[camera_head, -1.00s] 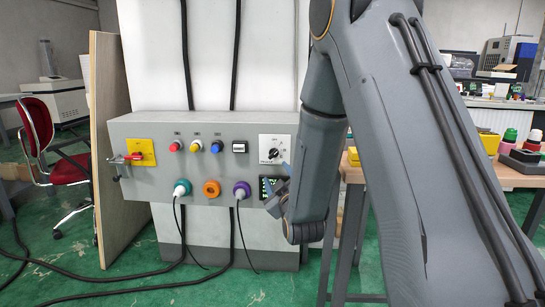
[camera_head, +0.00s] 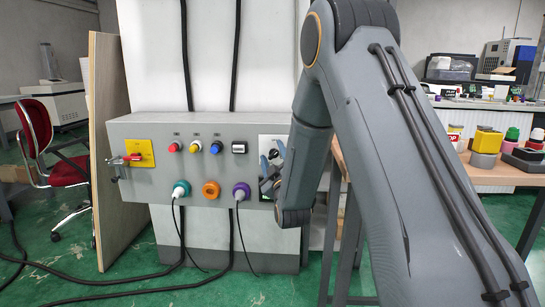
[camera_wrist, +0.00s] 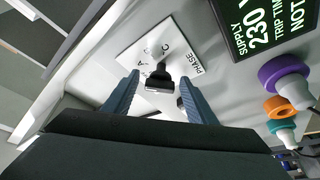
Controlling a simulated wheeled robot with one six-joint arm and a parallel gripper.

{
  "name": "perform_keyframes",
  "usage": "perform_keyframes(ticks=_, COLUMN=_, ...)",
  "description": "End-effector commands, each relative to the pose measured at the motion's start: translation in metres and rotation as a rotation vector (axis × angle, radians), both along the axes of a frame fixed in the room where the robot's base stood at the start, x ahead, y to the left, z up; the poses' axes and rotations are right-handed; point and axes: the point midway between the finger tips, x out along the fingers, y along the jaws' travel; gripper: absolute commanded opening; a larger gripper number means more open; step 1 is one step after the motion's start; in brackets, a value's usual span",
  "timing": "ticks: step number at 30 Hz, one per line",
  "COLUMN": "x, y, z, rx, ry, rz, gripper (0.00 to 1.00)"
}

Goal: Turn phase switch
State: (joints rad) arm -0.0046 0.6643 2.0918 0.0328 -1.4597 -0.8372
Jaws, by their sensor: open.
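The phase switch is a black rotary knob (camera_wrist: 158,78) on a white plate (camera_wrist: 180,38) lettered PHASE, seen in the wrist view. In the head view the plate (camera_head: 266,141) is at the right end of the grey control box, and my gripper and arm largely cover it. My gripper (camera_wrist: 159,80) is open, with one blue-grey finger on each side of the knob. A gap shows between the knob and each finger; I cannot tell how deep the fingers reach. My gripper (camera_head: 272,164) is in front of the plate in the head view.
The grey box (camera_head: 140,188) also carries a red-handled yellow switch (camera_head: 141,152), several buttons, and teal (camera_head: 181,188), orange (camera_head: 211,190) and purple (camera_head: 241,191) connectors. A supply display (camera_wrist: 265,25) is beside the plate. A wooden-topped table is at the right.

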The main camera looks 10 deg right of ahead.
Motion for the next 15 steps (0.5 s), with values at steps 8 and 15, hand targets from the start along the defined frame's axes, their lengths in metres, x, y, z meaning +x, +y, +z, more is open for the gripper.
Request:
perform_keyframes(ticks=8, x=0.0013, y=-0.0002, z=0.0006, rx=0.000, ry=0.000, rz=0.000, gripper=0.50)
perform_keyframes(ticks=15, x=0.0012, y=-0.0002, z=0.0005, rx=0.000, ry=0.000, rz=0.000, gripper=0.10)
